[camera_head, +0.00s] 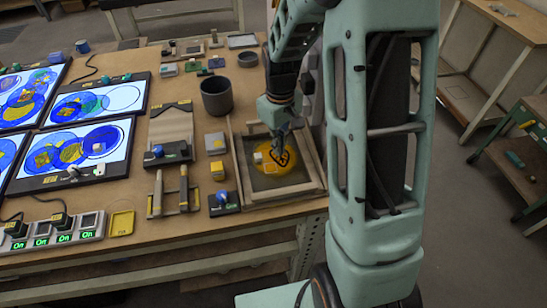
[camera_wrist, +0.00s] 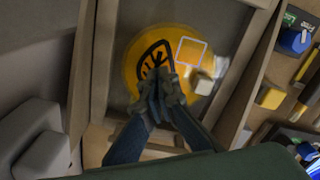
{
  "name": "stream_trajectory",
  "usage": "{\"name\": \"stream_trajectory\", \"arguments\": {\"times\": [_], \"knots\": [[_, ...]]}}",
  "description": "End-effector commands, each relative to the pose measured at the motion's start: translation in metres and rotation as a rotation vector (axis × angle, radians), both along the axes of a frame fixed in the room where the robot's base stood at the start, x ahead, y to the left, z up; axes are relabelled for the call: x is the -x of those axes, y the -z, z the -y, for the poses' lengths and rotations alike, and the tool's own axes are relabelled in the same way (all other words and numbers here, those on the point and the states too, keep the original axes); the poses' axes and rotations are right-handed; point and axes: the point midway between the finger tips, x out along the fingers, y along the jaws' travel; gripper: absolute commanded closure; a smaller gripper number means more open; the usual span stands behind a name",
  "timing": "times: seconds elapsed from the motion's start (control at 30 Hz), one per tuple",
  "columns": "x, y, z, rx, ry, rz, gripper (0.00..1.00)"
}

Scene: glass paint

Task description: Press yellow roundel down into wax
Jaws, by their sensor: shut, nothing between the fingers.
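The yellow roundel (camera_head: 270,160) lies flat inside a wooden-framed tray (camera_head: 236,170) with a grey bed, which I take to be the wax. It carries a black leaf-like mark and a pale square outline. In the wrist view the roundel (camera_wrist: 140,60) fills the middle of the tray (camera_wrist: 88,75). My gripper (camera_head: 281,150) is shut and empty, pointing down over the roundel. In the wrist view my gripper (camera_wrist: 160,88) has its fingertips at the black mark, and hides the roundel's lower part. I cannot tell whether the fingertips touch it. A small pale block (camera_wrist: 202,84) sits at the roundel's edge.
A dark grey pot (camera_head: 216,98) stands behind the tray. A yellow block (camera_head: 217,171) and a blue-topped tool (camera_head: 223,202) lie left of the tray. Lit panels (camera_head: 75,157) with coloured discs fill the table's left side. My arm covers the tray's right surroundings.

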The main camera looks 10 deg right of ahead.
Motion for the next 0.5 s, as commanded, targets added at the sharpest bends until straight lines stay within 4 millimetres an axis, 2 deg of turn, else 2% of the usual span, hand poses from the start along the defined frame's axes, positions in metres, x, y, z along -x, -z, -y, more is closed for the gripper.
{"name": "stream_trajectory", "arguments": {"times": [0.5], "knots": [[0.0001,0.0087,0.0,0.0,0.0,0.0,1.0]]}}
